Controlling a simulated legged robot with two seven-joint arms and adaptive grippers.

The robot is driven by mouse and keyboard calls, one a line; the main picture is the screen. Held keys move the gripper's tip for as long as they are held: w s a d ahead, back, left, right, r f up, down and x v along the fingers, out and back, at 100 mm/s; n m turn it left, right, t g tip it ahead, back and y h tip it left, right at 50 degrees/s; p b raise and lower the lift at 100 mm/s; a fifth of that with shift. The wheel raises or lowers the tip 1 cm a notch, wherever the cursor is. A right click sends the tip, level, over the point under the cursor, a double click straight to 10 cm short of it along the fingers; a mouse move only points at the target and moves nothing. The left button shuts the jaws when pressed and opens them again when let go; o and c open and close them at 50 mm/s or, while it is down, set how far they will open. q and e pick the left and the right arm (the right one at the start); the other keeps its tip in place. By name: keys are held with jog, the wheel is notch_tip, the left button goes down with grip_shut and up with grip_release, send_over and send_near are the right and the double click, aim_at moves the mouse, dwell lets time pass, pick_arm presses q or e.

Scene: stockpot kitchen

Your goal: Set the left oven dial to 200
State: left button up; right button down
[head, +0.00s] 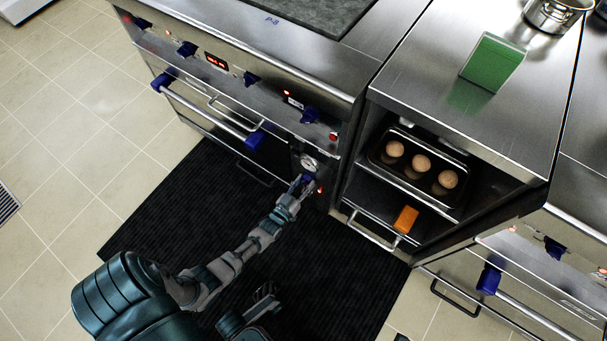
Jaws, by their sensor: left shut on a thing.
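The left oven dial (306,179) is a small blue knob low on the right end of the steel range front, mostly hidden by my fingers. A round white gauge (309,163) sits just above it, its reading too small to make out. A red light (320,190) glows beside the dial. My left gripper (301,186) reaches up from the lower left and is shut on the dial. My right gripper (264,299) is low in the middle, over the dark mat and away from the range; its jaw opening is unclear.
The range (250,40) has several blue knobs and a handle bar (205,112) with blue ends. The black mat (180,200) is clear.

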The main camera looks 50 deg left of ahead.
pick_arm(q)
jog(key=shift+s+d+f+m, duration=0.15)
jog(key=shift+f+m, duration=0.15)
jog(key=shift+m, duration=0.6)
jog(key=o, duration=1.1)
jog(key=shift+f, duration=0.1)
jog(key=shift+o, duration=0.3)
jog(key=shift+r, duration=0.2)
